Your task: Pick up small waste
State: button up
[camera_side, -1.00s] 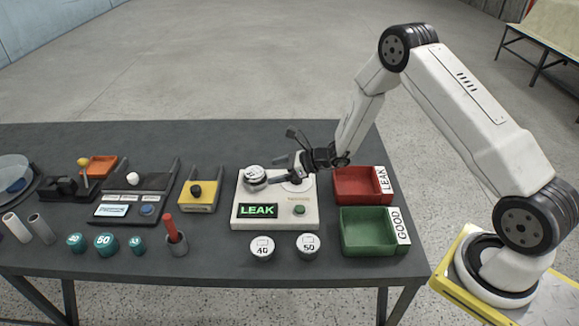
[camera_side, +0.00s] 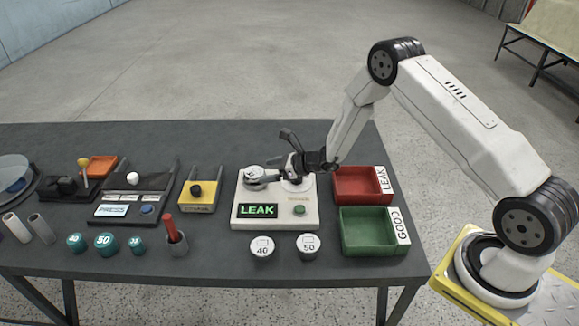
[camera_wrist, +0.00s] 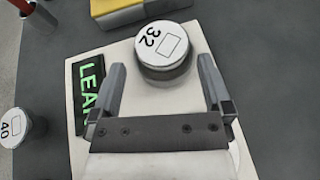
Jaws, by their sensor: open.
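A round white-topped piece marked 32 (camera_wrist: 164,46) sits on the white tester (camera_side: 273,218), whose display reads LEAK in green. In the side view the piece (camera_side: 254,174) is on the tester's back left part. My gripper (camera_side: 272,166) is low over the tester, just right of the piece. In the wrist view my gripper (camera_wrist: 160,80) has its two fingers spread, with the piece beyond the fingertips and roughly in line between them. The gap between the fingers is empty. A red bin labelled LEAK (camera_side: 358,196) and a green bin labelled GOOD (camera_side: 368,246) stand right of the tester.
White-topped pieces marked 40 (camera_side: 262,248) and 50 (camera_side: 308,246) stand in front of the tester. A yellow fixture (camera_side: 199,206), a dark press station (camera_side: 128,213), teal pieces (camera_side: 106,244) and a holder with a red stick (camera_side: 175,241) are to the left.

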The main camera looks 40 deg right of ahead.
aim_at(255, 172)
jog(key=shift+w+a, duration=0.1)
jog(key=shift+x, duration=2.45)
jog(key=c, duration=1.3)
jog(key=shift+c, duration=0.2)
jog(key=shift+r, duration=0.15)
